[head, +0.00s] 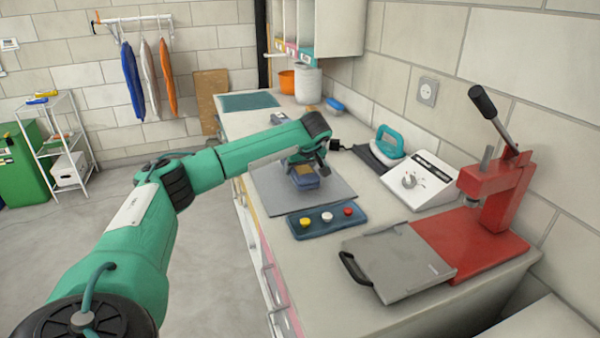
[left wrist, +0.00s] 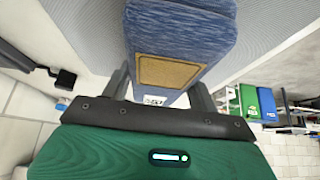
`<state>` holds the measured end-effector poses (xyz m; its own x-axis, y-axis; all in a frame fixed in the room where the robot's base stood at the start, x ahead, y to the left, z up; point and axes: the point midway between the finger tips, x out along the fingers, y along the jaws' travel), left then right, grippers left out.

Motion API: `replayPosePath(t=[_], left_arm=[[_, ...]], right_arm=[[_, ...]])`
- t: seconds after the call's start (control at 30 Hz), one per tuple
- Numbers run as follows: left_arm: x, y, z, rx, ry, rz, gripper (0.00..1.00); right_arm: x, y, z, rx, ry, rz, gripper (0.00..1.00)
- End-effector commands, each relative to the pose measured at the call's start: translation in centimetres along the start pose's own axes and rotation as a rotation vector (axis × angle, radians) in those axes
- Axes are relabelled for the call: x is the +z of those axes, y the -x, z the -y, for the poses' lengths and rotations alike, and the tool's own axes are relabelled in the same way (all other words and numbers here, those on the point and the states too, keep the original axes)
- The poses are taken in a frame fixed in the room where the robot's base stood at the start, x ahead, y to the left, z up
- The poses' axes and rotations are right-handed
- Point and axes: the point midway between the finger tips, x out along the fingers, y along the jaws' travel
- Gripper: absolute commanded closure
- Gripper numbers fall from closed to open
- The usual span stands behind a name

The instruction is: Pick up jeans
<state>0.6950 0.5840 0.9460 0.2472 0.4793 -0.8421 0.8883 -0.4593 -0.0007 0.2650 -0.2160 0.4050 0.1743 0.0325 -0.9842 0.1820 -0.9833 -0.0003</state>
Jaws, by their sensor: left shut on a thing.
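The jeans (head: 304,183) are a small folded blue denim bundle with a tan patch. They are at the grey mat (head: 335,196) on the counter; I cannot tell whether they touch it. My left gripper (head: 305,167) reaches down over the counter and is shut on the jeans. In the left wrist view the jeans (left wrist: 182,38) fill the space between the fingers of the left gripper (left wrist: 162,88), with the patch facing the camera. The fingertips are partly hidden. My right gripper is in neither view.
A blue tray (head: 327,221) with coloured knobs lies in front of the mat. A grey plate (head: 398,262) and a red press (head: 497,195) stand nearer right. A white control box (head: 420,180) and a teal iron (head: 388,145) stand behind, near the wall.

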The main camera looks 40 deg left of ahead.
Motion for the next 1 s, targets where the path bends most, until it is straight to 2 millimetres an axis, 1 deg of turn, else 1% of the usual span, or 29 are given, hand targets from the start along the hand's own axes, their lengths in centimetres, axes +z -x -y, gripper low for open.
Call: replayPosePath(t=[0.03,0.17,0.4,0.6,0.7,0.8,1.0], left_arm=[[-0.6,0.9,-0.1,0.005,0.003,-0.002,0.74],[-2.2,3.3,-0.1,0.006,0.004,-0.003,0.74],[-5.4,8.5,-0.1,0.007,0.002,-0.003,0.74],[-7.7,12.0,-0.1,0.005,0.002,-0.002,0.74],[-8.5,13.2,-0.1,0.004,0.001,-0.002,0.74],[-9.1,14.1,-0.1,0.003,0.001,-0.002,0.74],[-9.6,15.0,-0.1,0.002,0.000,-0.001,0.74]], right_arm=[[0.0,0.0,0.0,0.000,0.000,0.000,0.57],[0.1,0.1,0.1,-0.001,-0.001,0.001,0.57],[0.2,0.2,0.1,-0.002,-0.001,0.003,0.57],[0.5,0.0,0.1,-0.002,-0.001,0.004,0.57],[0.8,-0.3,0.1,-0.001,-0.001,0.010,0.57],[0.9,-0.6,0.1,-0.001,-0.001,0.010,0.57],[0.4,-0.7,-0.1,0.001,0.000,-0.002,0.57]])
